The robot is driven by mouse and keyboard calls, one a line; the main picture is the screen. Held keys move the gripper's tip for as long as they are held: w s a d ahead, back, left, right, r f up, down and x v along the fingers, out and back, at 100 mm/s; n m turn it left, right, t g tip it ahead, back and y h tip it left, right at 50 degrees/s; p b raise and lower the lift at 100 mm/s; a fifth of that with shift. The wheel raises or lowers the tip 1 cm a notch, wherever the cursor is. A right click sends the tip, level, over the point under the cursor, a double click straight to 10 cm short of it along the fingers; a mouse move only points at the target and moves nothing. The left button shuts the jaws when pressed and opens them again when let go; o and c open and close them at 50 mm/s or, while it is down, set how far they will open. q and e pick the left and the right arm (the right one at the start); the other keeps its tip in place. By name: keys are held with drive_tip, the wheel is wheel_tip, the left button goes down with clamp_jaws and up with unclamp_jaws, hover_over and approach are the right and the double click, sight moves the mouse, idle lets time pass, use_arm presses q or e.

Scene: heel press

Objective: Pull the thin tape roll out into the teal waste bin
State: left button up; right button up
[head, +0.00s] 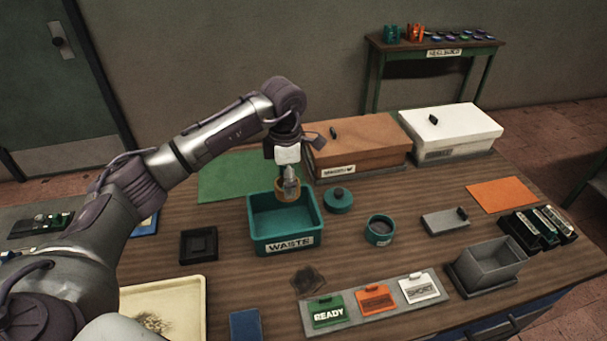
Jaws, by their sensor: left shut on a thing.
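The teal waste bin (286,244), labelled WASTE, stands open on the wooden table. My left gripper (289,190) points down over the bin's opening. It is shut on a thin tan tape roll (286,193), which hangs at about the height of the bin's rim, over its back part. I cannot tell how far the roll is below the rim. The gripper's fingers partly cover the roll. My right gripper does not show.
A teal round lid (338,200) and a teal round pot (380,230) stand right of the bin. A black square tray (199,245) is to its left. Brown (360,146) and white (455,130) boxes stand behind. A sign stand with READY card (328,310) is in front.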

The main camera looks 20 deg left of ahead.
use_arm(q)
drive_tip(key=f, duration=0.1)
drive_tip(key=a+f+b, duration=0.1)
drive_tip(key=f, duration=0.1)
drive_tip(key=f+b, duration=0.1)
drive_tip(key=shift+s+a+f, duration=0.15)
drive_tip(key=shift+s+f, duration=0.15)
drive_tip(key=shift+s, duration=0.1)
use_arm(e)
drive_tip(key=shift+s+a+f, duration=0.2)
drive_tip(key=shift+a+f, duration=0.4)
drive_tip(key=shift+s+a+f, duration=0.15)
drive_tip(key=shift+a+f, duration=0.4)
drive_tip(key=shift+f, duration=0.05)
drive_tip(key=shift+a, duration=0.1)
use_arm(q)
drive_tip(key=shift+f+b, duration=0.2)
drive_tip(key=shift+b, duration=0.3)
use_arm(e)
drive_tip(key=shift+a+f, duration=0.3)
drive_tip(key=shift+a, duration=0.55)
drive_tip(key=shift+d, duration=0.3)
